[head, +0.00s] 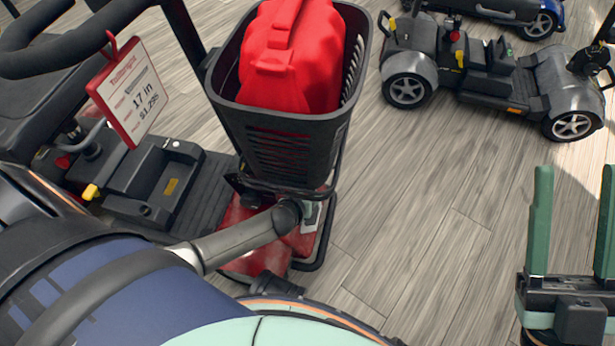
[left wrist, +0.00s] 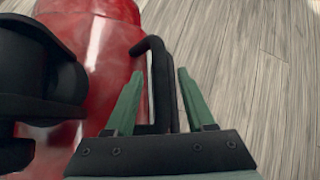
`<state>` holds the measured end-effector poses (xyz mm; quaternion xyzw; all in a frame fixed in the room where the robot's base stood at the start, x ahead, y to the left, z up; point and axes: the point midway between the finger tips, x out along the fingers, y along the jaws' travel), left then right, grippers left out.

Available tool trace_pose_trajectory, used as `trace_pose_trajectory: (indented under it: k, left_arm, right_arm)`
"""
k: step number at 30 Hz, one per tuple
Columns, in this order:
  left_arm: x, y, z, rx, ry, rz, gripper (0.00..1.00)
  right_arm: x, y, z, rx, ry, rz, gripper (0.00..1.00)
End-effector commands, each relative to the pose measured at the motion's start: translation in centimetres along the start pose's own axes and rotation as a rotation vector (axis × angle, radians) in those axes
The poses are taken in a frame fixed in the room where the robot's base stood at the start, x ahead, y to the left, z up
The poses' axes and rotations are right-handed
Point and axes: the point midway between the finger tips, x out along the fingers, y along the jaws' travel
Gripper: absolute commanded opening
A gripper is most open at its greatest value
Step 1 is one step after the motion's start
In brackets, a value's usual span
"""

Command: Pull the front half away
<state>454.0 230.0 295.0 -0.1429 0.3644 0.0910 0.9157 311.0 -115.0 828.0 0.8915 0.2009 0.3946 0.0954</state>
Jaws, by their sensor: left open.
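The scooter's red front half (head: 242,215) stands on the floor below a black basket (head: 285,150), partly hidden by my left arm. A black bar loops around its front (head: 331,215). In the left wrist view, the red body (left wrist: 90,65) fills the left side, and a black bar (left wrist: 161,85) stands between the two green fingers of my left gripper (left wrist: 160,74). The fingers are apart on either side of the bar. My right gripper (head: 573,220) is open and empty over bare floor at the right.
A red container (head: 290,55) sits in the basket. A price sign (head: 130,90) hangs near the black handlebar (head: 60,55). A grey scooter (head: 480,75) stands at the upper right, with a blue one (head: 541,24) behind. The wooden floor (head: 430,190) between is clear.

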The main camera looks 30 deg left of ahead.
Motion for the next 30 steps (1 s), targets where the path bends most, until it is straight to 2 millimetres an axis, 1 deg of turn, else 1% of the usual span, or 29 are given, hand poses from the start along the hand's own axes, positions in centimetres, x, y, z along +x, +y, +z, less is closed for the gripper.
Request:
trace_pose_trajectory:
  k: [5,6,20,30]
  left_arm:
    - [-0.04,-0.02,0.01,0.0,0.0,0.0,0.55]
    - [-0.04,-0.01,0.01,0.0,0.0,0.0,0.52]
    - [-0.03,0.0,0.0,0.0,0.0,0.0,0.01]
    - [-0.02,0.0,0.02,0.0,0.0,0.0,0.0]
  right_arm:
    - [0.07,0.08,-0.06,0.002,0.001,0.006,0.53]
    - [0.08,0.09,-0.07,0.003,0.001,0.007,0.53]
    - [0.1,0.13,-0.13,0.006,0.003,0.01,0.53]
    - [0.09,0.13,-0.16,0.006,0.004,0.01,0.53]
